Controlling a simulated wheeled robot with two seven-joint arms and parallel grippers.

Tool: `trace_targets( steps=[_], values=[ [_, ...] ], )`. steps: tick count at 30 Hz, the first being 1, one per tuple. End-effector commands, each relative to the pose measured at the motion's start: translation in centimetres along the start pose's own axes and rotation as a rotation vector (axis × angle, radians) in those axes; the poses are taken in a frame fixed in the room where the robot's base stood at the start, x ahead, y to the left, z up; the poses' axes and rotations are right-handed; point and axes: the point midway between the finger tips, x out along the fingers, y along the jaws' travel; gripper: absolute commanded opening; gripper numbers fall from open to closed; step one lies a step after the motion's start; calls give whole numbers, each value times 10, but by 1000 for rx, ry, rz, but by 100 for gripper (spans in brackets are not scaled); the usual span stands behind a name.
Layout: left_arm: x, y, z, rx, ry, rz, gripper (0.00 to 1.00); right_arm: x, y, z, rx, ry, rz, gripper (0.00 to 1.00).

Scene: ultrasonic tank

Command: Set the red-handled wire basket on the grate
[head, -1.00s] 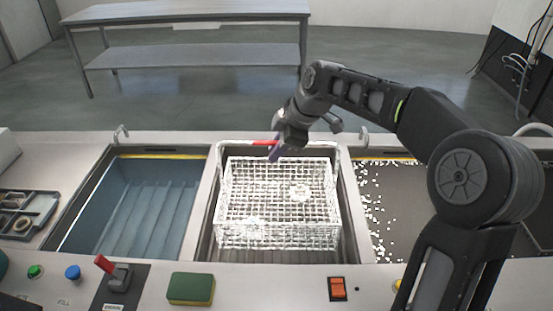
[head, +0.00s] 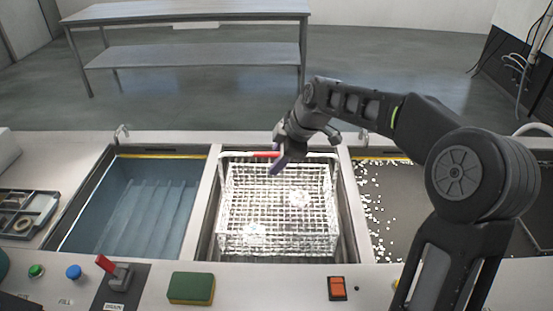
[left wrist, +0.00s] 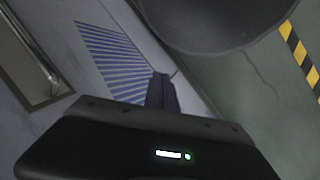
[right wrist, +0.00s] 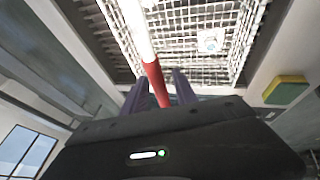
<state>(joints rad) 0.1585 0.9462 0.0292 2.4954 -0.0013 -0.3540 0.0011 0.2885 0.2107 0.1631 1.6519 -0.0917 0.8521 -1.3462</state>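My right gripper (head: 276,168) is at this grip. I cannot clearly make out the grate; the basket covers most of the bay floor. My left gripper (left wrist: 162,92) shows only in the left wrist view, its fingers together and empty.
A blue liquid-filled tank (head: 130,205) is left of the middle bay. A bay with white bits (head: 385,210) is on the right. A red lever (head: 108,264), a green-yellow sponge (head: 190,288) and an orange switch (head: 337,288) line the front edge.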

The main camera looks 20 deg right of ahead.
Motion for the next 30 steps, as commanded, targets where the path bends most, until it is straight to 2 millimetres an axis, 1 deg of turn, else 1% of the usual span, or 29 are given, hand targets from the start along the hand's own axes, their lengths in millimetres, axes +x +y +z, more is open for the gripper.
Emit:
trace_targets(
  steps=[5,8,11,18,21,25,30],
  values=[
    [1,0,0,0,0,0,0,-9,1,0,0,1,3,34],
    [3,-1,0,0,0,0,0,-21,1,0,0,1,5,34],
    [5,-2,0,0,0,0,0,-39,1,0,-1,1,6,34],
    [9,-4,0,0,1,0,0,-89,1,0,-1,1,5,34],
    [9,-4,0,0,1,0,0,-105,1,-1,-1,1,4,34],
    [10,-4,0,0,1,0,0,-117,0,-1,-1,1,2,34],
    [10,-4,0,0,1,0,0,-121,0,0,0,1,0,34]
  ],
)
